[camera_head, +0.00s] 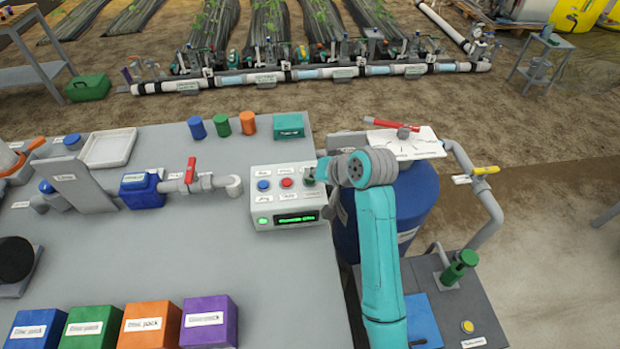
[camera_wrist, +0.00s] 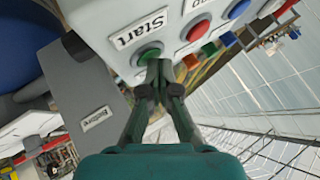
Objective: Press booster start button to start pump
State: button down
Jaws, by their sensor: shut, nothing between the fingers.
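The control box (camera_head: 268,223) is light grey, with a lit green display (camera_head: 297,218) and a row of coloured buttons on top. In the wrist view, the green start button (camera_wrist: 149,54) sits beside a label reading "Start" (camera_wrist: 138,30). My gripper (camera_wrist: 159,72) is shut and empty, with its fingertips right at the green button's edge, covering part of it. I cannot tell whether they touch or press it. In the head view, my gripper (camera_head: 318,174) reaches the box from the right, and the green button is mostly hidden there.
A red button (camera_head: 287,183) and a blue button (camera_head: 263,185) sit left of the green one. A pipe with a red-handled valve (camera_head: 190,171) lies left of the box. A blue tank (camera_head: 418,190) stands right, behind my arm. Coloured boxes (camera_head: 209,322) line the table front.

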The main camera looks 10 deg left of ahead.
aim_at(312, 181)
jog(key=shift+r, duration=0.8)
jog(key=shift+r, duration=2.5)
